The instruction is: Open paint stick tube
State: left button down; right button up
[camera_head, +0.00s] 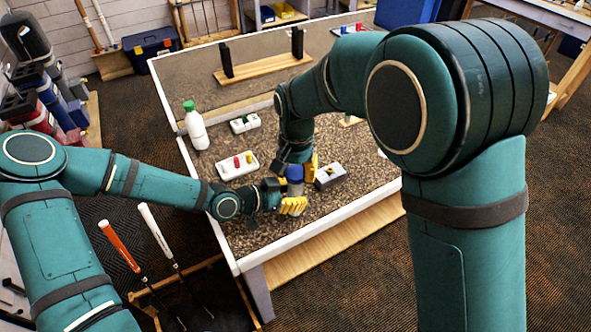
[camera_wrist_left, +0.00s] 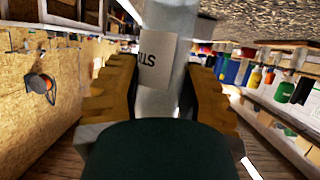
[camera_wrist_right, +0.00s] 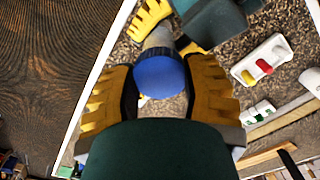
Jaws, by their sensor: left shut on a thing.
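The paint stick tube has a blue cap (camera_head: 294,173) and stands upright over the near part of the bench. In the left wrist view its grey body (camera_wrist_left: 165,75) carries a white label with partly readable dark letters. My left gripper (camera_head: 291,206) is shut on the tube body below the cap. My right gripper (camera_wrist_right: 160,88) comes from above, with its yellow fingers on both sides of the blue cap (camera_wrist_right: 160,78). I cannot tell whether the right finger pads press on the cap. The tube's bottom is hidden in the head view.
A white tray (camera_head: 225,171) with red and yellow pieces and a green-capped bottle (camera_head: 196,128) stand left on the speckled bench. A grey block (camera_head: 331,177) sits close right of the grippers. A wooden stand (camera_head: 262,71) is behind. Golf clubs (camera_head: 122,248) stand at the bench's left.

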jog(key=o, duration=1.2)
jog(key=shift+o, duration=0.2)
